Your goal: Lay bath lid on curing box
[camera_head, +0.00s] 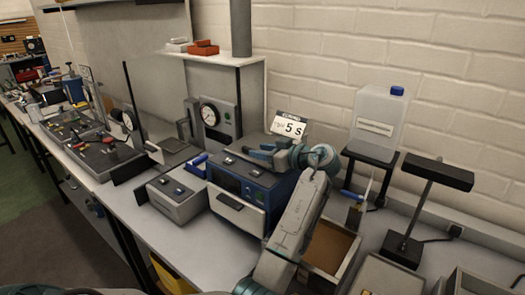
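A dark blue box with a front panel (229,181), which looks like the curing box, stands on the bench near the middle. A sign reading "5 s" (289,127) stands behind it. My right gripper is not in view.
A grey switch box (178,196) stands left of the blue box. An open, brown-floored tray (349,262) lies to the right, partly behind my arm. A black lamp (404,248) and a white bottle on a stand (378,122) are farther right. The front bench (190,250) is clear.

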